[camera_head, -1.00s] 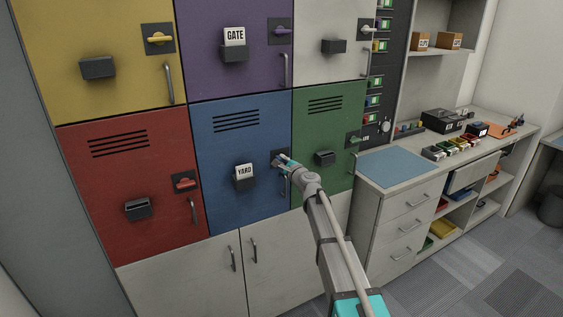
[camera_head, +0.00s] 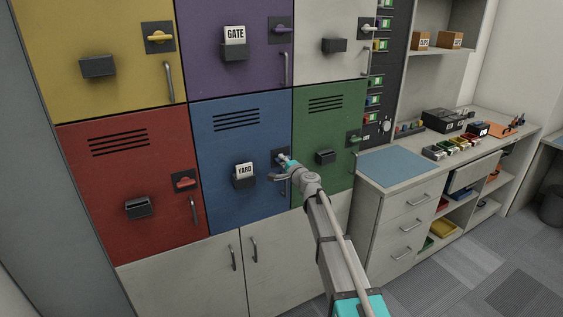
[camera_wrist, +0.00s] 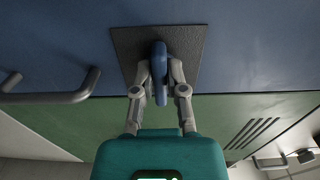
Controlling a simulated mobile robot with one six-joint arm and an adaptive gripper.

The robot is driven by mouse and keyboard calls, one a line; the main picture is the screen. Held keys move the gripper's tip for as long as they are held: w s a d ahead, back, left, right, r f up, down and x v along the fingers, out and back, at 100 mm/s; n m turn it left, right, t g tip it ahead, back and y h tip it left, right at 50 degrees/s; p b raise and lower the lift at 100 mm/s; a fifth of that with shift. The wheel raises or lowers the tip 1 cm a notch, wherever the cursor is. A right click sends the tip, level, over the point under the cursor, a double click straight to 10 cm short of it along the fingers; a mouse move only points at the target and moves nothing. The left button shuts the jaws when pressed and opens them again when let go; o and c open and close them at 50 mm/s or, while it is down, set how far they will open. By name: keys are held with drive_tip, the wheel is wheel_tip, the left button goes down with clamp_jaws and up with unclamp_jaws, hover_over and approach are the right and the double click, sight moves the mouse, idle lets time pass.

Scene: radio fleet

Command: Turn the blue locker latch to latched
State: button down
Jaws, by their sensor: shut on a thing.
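The blue locker door (camera_head: 220,195) is in the middle of the lower row in the head view. Its dark latch plate (camera_head: 276,156) is near the door's right edge, partly hidden by my gripper (camera_head: 284,161). In the wrist view, the blue latch lever (camera_wrist: 159,62) lies between the two fingers of my gripper (camera_wrist: 160,78), which is shut on it. There the lever runs up and down the picture over the dark plate (camera_wrist: 190,45). The wrist picture is turned, with the blue door above the green one, so the lever lies roughly level across the door.
A dark holder with a YARD card (camera_head: 244,176) is on the blue door, left of my gripper. The green locker (camera_head: 330,125) is close on the right. A grey door handle (camera_wrist: 60,98) shows left of the fingers in the wrist view.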

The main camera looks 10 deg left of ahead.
drive_tip(key=shift+s+a, duration=0.1)
drive_tip(key=c, duration=0.9)
unclamp_jaws()
drive_tip(key=shift+o, duration=1.1)
drive_tip(key=v, duration=1.2)
